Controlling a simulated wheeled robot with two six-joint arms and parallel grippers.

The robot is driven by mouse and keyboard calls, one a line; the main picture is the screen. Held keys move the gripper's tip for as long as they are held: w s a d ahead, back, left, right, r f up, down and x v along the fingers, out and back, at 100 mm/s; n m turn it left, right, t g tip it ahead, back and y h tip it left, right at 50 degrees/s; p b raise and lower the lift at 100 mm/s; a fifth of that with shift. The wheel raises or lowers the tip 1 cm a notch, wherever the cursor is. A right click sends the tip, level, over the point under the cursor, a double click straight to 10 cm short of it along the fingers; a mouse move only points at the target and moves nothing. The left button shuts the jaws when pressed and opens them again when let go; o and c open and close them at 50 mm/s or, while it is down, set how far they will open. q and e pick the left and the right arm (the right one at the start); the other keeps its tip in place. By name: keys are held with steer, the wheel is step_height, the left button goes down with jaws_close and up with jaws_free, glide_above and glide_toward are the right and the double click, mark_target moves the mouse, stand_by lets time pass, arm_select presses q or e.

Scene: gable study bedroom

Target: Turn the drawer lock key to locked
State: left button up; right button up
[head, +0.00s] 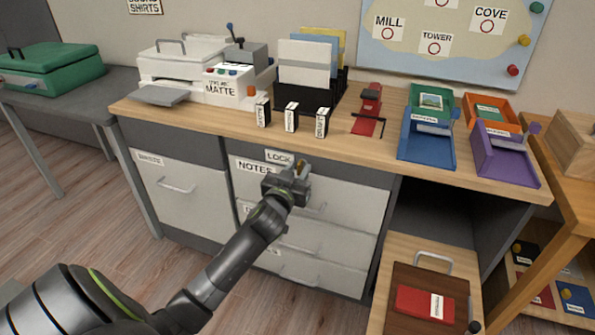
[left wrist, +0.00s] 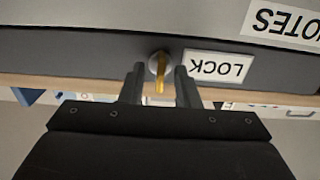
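The brass-coloured key (left wrist: 160,80) sits in a round lock beside the LOCK label (left wrist: 216,66) in the left wrist view, which shows the labels upside down. The key's flat grip stands upright in that picture. My left gripper (left wrist: 159,92) is open, with one finger on each side of the key and a visible gap at both. In the head view my left gripper (head: 298,178) is at the top of the drawer front, just below the LOCK label (head: 279,157), and mostly hides the key. My right gripper is not in view.
The drawer unit has a NOTES drawer (head: 250,178) and more drawers below it. The desk top (head: 225,116) above holds a printer (head: 190,75), small labelled blocks and coloured trays (head: 430,145).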

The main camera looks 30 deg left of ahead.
arm_select(q)
steer(key=shift+c, duration=0.3)
jaws_close()
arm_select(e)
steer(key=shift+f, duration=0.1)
